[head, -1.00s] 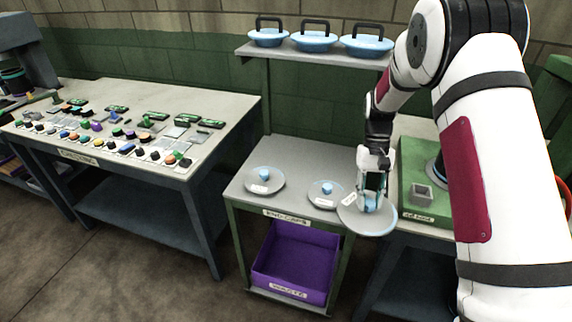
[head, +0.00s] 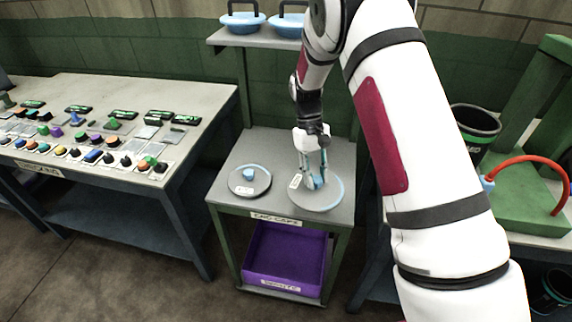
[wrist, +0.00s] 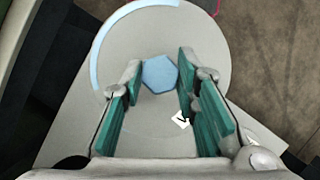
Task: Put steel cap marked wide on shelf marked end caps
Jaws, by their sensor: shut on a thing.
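A wide grey steel disc cap (head: 328,203) with a light blue rim and blue knob hangs from my gripper (head: 314,184). In the wrist view the cap (wrist: 205,50) shows its hexagonal blue knob between my gripper's teal fingers (wrist: 160,85), which are shut on it. Its small white tag is too small to read. The cap is over the right part of the grey shelf top (head: 262,143), whose front label reads end caps. Whether it touches the surface is unclear.
Another grey cap (head: 262,184) with a blue knob lies on the shelf's left part. A purple bin (head: 285,255) sits below. Blue handled lids (head: 242,20) stand on the upper shelf. A table of small parts (head: 215,90) is at left, a green stand (head: 530,205) at right.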

